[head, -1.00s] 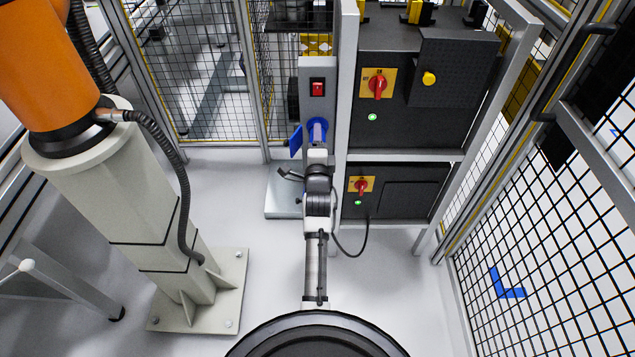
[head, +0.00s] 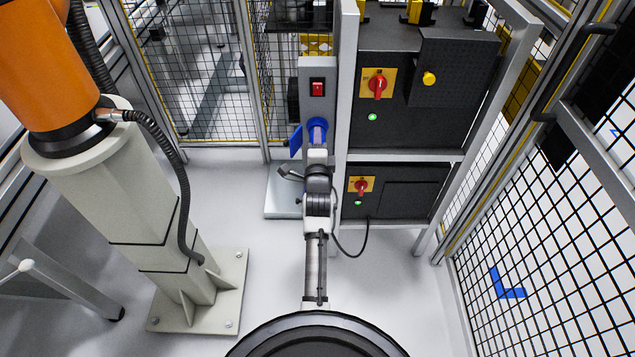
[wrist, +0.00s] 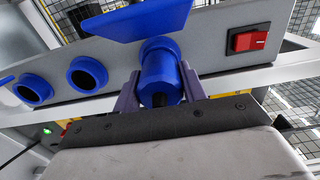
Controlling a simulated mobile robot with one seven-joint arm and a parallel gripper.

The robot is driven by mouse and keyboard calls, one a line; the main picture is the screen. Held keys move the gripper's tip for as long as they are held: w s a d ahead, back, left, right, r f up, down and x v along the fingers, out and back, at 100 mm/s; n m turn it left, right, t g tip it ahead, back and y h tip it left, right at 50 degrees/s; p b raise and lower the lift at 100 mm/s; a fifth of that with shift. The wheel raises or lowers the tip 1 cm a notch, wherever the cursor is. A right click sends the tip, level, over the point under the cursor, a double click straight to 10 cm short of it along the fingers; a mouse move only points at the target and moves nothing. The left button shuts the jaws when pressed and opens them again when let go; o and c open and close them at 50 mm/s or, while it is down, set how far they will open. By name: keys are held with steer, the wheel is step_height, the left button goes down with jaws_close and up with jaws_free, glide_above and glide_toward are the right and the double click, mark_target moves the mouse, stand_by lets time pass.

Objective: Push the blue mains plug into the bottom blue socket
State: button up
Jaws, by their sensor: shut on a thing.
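The blue mains plug (wrist: 158,82) is a short cylinder between my gripper's two fingers (wrist: 159,92) in the wrist view. My gripper is shut on it. The plug's far end is at the blue socket ring (wrist: 158,46) nearest the red switch; I cannot tell how deep it sits. Two more round blue sockets, one (wrist: 87,75) and the farthest from the switch (wrist: 33,90), show empty to the left on the same grey panel. In the head view my gripper (head: 317,135) is against the post below the switch and hides most of the plug and the lower sockets.
A blue flap (wrist: 137,20) stands open beside the plug. The red switch (head: 317,87) is above on the grey post (head: 318,67). Dark cabinets (head: 400,190) and a frame upright stand close on the right. A cable (head: 352,253) hangs beside my arm.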

steer(key=shift+c, duration=1)
steer(key=shift+s, duration=0.4)
steer(key=shift+s+p, duration=0.3)
steer(key=shift+s, duration=0.95)
steer(key=s+b, duration=0.1)
steer(key=s, duration=0.5)
steer(key=shift+s+b, duration=0.15)
steer(key=shift+b, duration=0.15)
